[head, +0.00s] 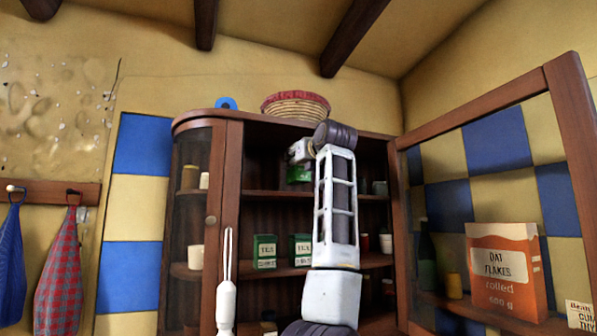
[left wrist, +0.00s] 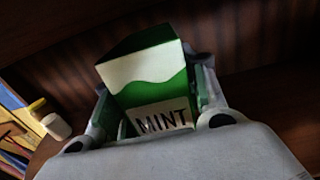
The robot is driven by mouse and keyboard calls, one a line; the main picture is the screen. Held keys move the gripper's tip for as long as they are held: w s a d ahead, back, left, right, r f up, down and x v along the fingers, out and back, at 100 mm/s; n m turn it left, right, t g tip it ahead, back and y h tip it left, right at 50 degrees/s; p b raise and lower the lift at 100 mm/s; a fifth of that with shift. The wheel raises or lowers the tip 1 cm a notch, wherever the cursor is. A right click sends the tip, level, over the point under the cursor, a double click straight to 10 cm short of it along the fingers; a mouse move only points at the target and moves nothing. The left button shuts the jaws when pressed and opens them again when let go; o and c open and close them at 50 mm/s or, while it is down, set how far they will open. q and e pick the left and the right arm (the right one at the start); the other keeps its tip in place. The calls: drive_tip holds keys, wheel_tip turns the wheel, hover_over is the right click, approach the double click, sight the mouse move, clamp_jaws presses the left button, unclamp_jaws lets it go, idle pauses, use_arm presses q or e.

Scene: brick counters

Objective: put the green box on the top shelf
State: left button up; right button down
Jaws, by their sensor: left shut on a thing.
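A green and white box labelled MINT (left wrist: 150,78) is between the fingers of my left gripper (left wrist: 155,118) in the left wrist view. In the head view my left gripper (head: 300,155) is inside the open cabinet's upper compartment, shut on the green box (head: 299,174), which is mostly hidden by the gripper and arm. The box is above the top shelf (head: 262,194); I cannot tell whether it touches the board. My right gripper is not in view.
Two green TEA boxes (head: 264,251) (head: 300,249) stand on the shelf below. The open glass door (head: 568,110) is at right, with an oat flakes box (head: 505,265) on its rack. A woven basket (head: 295,105) sits on the cabinet. Small jars (head: 380,187) stand right of my arm.

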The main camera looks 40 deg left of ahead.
sight(300, 182)
use_arm(q)
drive_tip(key=shift+f, duration=1.6)
drive_tip(key=shift+d+f, duration=0.1)
drive_tip(key=shift+f, duration=0.05)
drive_tip(key=o, duration=1)
drive_tip(key=shift+o, duration=0.2)
drive_tip(key=shift+r, duration=0.2)
drive_tip(key=shift+s+d+f, duration=0.15)
drive_tip(key=shift+s+d, duration=0.1)
drive_tip(key=shift+d, duration=0.3)
drive_tip(key=b+v, duration=0.3)
drive_tip(key=v, duration=0.7)
drive_tip(key=shift+s+d+b, duration=0.2)
drive_tip(key=shift+d+b, duration=0.1)
drive_tip(key=shift+b, duration=0.05)
